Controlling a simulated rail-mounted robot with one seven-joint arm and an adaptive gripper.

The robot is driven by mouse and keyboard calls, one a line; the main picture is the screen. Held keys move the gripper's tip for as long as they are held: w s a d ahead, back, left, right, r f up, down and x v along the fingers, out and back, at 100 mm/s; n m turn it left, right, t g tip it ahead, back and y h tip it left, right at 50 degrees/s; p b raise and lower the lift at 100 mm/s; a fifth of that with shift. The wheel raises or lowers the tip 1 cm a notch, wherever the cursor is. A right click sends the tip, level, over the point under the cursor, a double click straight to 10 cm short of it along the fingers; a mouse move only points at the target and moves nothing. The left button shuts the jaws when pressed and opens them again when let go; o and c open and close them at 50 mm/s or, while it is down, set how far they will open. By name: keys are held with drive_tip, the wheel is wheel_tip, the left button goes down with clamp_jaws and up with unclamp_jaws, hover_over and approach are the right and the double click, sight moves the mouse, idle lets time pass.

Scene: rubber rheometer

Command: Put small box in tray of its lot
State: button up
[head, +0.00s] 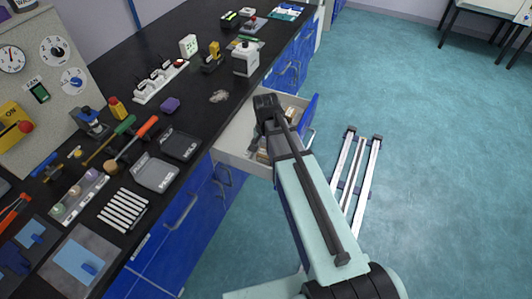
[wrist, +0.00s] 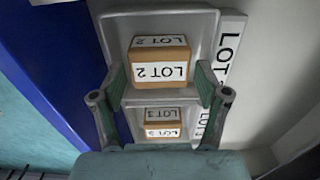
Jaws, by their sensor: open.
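In the wrist view a small tan box (wrist: 160,71) with white LOT 2 labels sits in a pale grey tray (wrist: 112,28). My gripper (wrist: 162,86) is open, with one finger at each side of this box's near part; I cannot tell whether they touch it.
LOT label strips (wrist: 228,52) run along the tray's right side. The black bench (head: 205,110) holds tools, a purple block (head: 169,104), a power strip (head: 160,82) and a row of white strips (head: 123,209). Metal rails (head: 358,170) stand on the floor to the right.

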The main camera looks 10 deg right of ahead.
sight(266, 153)
wheel_tip(266, 153, up, 10)
drive_tip(key=shift+b, duration=0.35)
drive_tip(key=shift+r, duration=0.15)
